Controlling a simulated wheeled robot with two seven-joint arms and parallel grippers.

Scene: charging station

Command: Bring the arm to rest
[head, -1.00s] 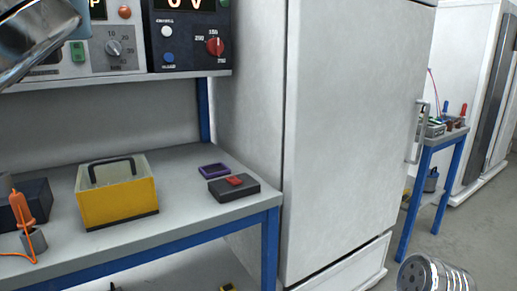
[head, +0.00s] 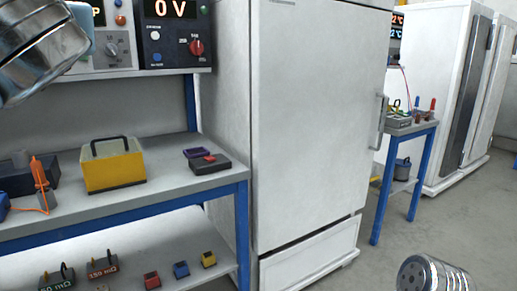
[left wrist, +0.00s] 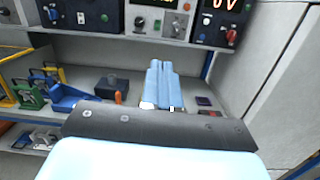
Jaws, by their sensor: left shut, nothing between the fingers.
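My left arm shows at the upper left of the head view as a shiny metal link with a light-blue piece beside it, above the workbench (head: 205,183). In the left wrist view my left gripper (left wrist: 160,66) has its two light-blue fingers together, with nothing between them. They point toward the bench and its instrument shelf, and no contact with anything shows. A metal cylinder, apparently part of my right arm, shows at the bottom right of the head view. My right gripper is out of view.
Instruments (head: 175,35) sit on the shelf above. A tall white cabinet (head: 310,120) stands right of the bench. Open floor (head: 400,250) lies at right.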

